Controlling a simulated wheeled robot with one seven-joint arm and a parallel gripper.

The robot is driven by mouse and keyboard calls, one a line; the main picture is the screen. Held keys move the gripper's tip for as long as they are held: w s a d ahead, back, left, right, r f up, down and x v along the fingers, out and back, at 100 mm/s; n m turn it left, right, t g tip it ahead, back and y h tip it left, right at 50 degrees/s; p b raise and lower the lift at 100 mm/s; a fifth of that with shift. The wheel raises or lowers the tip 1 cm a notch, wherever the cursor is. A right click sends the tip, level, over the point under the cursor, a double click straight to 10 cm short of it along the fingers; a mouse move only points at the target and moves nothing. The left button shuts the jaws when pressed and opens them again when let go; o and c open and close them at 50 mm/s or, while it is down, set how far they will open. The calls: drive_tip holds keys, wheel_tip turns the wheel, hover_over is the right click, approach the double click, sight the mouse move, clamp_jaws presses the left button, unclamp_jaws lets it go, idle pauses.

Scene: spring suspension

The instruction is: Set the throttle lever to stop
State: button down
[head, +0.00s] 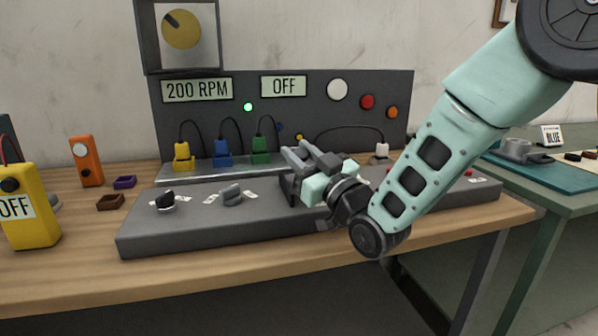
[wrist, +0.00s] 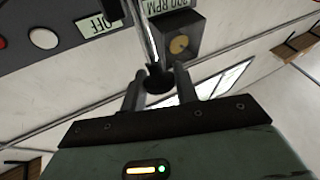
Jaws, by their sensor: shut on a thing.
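My gripper (head: 298,166) reaches over the grey control console (head: 200,242) from the right. In the wrist view my gripper (wrist: 158,76) is shut on the black knob (wrist: 158,84) of a metal rod, which appears to be the throttle lever (wrist: 146,38). In the head view the lever is hidden behind or within my gripper, so its setting and stop mark cannot be read. The display reads "200 RPM" (head: 197,90), and the one beside it reads "OFF" (head: 284,86).
Two rotary knobs (head: 165,202) (head: 231,195) sit on the console's left. Yellow (head: 183,158), blue (head: 222,155) and green (head: 260,151) plugs stand behind them. A yellow box (head: 30,225) stands at the left. A dial box (head: 181,32) stands above the panel.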

drive_tip(key=shift+s+d+f+n+y+b, duration=0.1)
drive_tip(key=shift+s+f+n+y+b, duration=0.25)
drive_tip(key=shift+b, duration=0.65)
drive_tip(key=c, duration=1.1)
unclamp_jaws()
drive_tip(key=shift+r, duration=0.1)
drive_tip(key=shift+s+d+f+b, duration=0.25)
drive_tip(key=shift+s+d+b, duration=0.05)
drive_tip(key=shift+s, duration=0.05)
drive_tip(key=shift+s+d+f+b, duration=0.15)
drive_tip(key=shift+s+d+b, duration=0.35)
drive_tip(key=shift+s+d, duration=1.15)
drive_tip(key=shift+s+d+f+b, duration=0.1)
drive_tip(key=shift+s+d+b, duration=0.4)
drive_tip(key=shift+s+d, duration=1.15)
drive_tip(key=shift+s+d+f+b, duration=0.15)
drive_tip(key=shift+s+d+b, duration=0.35)
drive_tip(key=shift+s+d, duration=1.15)
drive_tip(key=shift+s+a, duration=0.35)
drive_tip(key=shift+a, duration=0.1)
